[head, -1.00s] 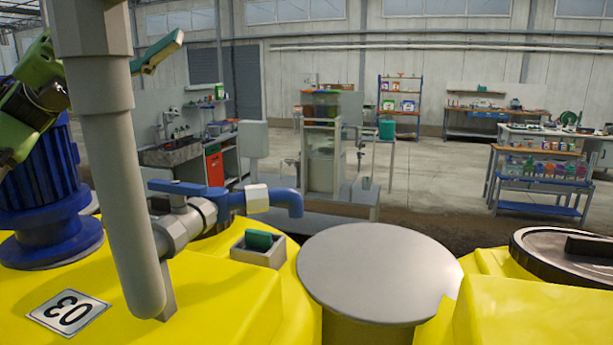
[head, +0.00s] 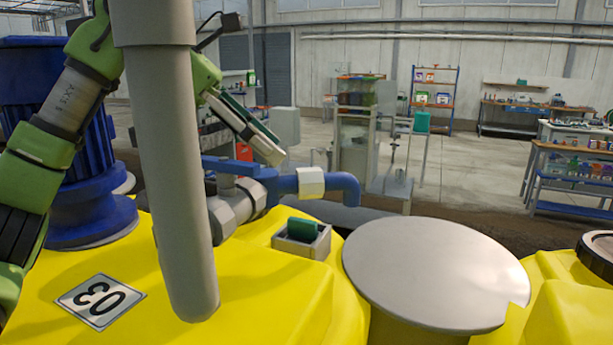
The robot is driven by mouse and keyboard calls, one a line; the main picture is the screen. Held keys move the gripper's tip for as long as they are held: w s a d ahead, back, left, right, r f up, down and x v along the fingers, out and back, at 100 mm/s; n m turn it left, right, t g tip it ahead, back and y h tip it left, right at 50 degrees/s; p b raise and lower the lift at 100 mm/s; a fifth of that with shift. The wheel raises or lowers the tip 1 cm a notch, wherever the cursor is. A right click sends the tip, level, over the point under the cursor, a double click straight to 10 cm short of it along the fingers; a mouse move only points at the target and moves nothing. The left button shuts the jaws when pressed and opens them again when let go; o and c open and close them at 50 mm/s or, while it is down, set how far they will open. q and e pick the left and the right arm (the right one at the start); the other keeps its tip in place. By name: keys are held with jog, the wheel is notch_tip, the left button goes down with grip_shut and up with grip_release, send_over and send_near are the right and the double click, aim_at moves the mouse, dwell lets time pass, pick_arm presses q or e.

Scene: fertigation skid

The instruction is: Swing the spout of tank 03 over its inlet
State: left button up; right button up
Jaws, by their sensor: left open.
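The yellow tank (head: 240,285) fills the foreground and bears a plate marked 03 (head: 100,300). On it a grey valve body (head: 240,207) carries the blue spout (head: 343,186), which has a cream band (head: 310,182) and a down-turned end pointing right. The spout end is in the air, left of and behind a grey round disc (head: 435,265). I cannot make out an inlet opening. My left gripper (head: 262,140) is open, above and slightly left of the cream band, apparently apart from it. The upright grey pipe partly hides its arm. My right gripper is not in view.
A thick grey upright pipe (head: 170,160) stands in front of my left arm. A blue motor (head: 65,150) is at the left. A grey box with a green block (head: 302,238) sits in front of the spout. Shelves and benches stand far back.

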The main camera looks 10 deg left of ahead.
aim_at(300, 170)
pick_arm(q)
jog(key=p+x, duration=0.2)
jog(key=x, duration=0.6)
jog(key=shift+w+d, duration=0.15)
jog(key=shift+w, duration=0.05)
jog(key=shift+d+f, duration=0.3)
jog(key=shift+f, duration=0.1)
jog(key=shift+w+d+f, duration=0.1)
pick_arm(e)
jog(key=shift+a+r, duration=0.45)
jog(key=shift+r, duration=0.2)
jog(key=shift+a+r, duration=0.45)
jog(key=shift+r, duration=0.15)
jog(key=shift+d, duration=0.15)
pick_arm(q)
jog(key=shift+c, duration=1.2)
grip_shut()
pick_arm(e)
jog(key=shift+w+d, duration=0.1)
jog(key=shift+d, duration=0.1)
